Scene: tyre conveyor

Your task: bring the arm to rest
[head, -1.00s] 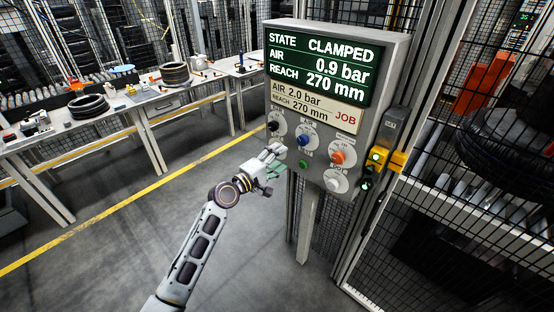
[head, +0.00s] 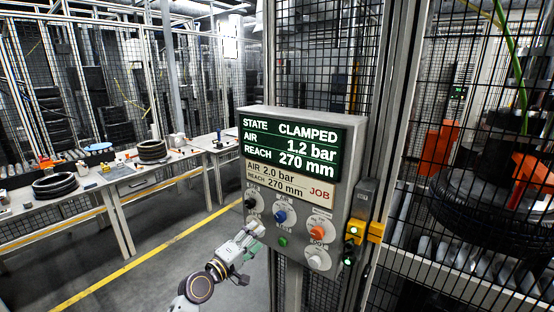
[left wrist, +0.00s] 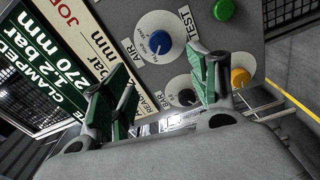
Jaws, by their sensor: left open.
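My left gripper (head: 252,238) is in front of the lower left of the grey control box (head: 352,150), near its knobs. It is open and holds nothing. In the left wrist view its two green-padded fingers (left wrist: 163,90) stand apart, with the box face beyond them. The blue knob (head: 280,216) also shows in the left wrist view (left wrist: 160,42), clear of the fingers. The green display (head: 290,142) reads STATE CLAMPED, AIR 1.2 bar, REACH 270 mm. The job plate (head: 288,181) reads AIR 2.0 bar, REACH 270 mm. My right gripper is not in view.
The box also bears a black knob (head: 250,203), an orange knob (head: 317,232), a green button (head: 283,241) and a white knob (head: 315,262). A mesh fence and a large tyre (head: 470,205) stand at right. Workbenches with tyres (head: 55,185) are at left, beyond open floor.

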